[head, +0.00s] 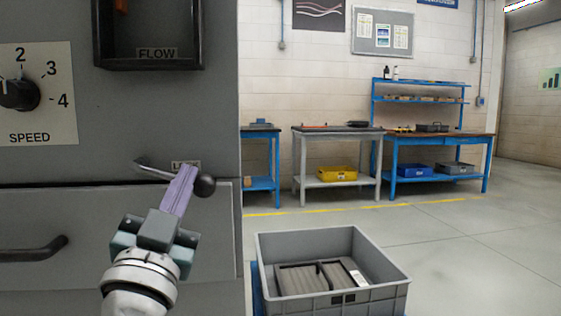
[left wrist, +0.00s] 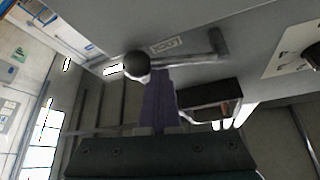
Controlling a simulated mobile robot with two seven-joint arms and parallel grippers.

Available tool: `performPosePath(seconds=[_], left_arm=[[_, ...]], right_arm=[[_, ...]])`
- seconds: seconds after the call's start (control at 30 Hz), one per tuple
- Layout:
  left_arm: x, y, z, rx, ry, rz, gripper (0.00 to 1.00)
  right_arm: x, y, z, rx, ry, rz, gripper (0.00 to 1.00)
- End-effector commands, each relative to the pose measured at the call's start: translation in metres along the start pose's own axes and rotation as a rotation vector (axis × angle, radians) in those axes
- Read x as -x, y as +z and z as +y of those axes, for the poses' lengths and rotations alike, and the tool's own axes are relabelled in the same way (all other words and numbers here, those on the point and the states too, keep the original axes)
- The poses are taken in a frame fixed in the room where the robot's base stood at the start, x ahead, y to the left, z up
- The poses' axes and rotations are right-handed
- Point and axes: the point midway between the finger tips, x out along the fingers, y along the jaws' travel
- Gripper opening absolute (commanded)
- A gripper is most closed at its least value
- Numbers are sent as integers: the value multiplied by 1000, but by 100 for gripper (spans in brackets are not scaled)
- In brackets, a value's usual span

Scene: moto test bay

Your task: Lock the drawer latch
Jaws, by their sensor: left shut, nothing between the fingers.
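The drawer latch is a metal lever (head: 152,170) with a black ball knob (head: 204,185), on the grey cabinet just above the drawer front (head: 110,225). It slopes slightly down to the right. In the left wrist view the knob (left wrist: 136,65) and lever (left wrist: 190,60) show beside a small label (left wrist: 166,45). My left gripper (head: 187,172) is shut and empty, its purple fingers across the lever just left of the knob and partly hiding the label. Its fingertips (left wrist: 157,75) are close to the lever; I cannot tell whether they touch. My right gripper is not in view.
The drawer handle (head: 35,250) sticks out at lower left. A speed dial (head: 18,95) and a dark recessed box marked FLOW (head: 150,54) are above. A grey crate (head: 335,303) stands right of the cabinet. Workbenches (head: 435,143) line the far wall, with open floor before them.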

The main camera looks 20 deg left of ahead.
Motion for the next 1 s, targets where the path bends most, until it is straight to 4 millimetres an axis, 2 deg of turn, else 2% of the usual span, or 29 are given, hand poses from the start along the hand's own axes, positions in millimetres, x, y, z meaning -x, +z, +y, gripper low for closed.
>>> performPosePath(seconds=[0.03, 0.2, 0.53, 1.0], left_arm=[[0, 0, -1, -36, 23, -5, 0], [5, 9, -2, -169, 101, -4, 0], [17, 29, -8, -439, 261, -4, 0], [31, 52, -27, -815, 483, -4, 0]], right_arm=[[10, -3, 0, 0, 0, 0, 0], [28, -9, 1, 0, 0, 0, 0], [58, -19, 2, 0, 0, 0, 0], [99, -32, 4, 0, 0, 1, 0]])
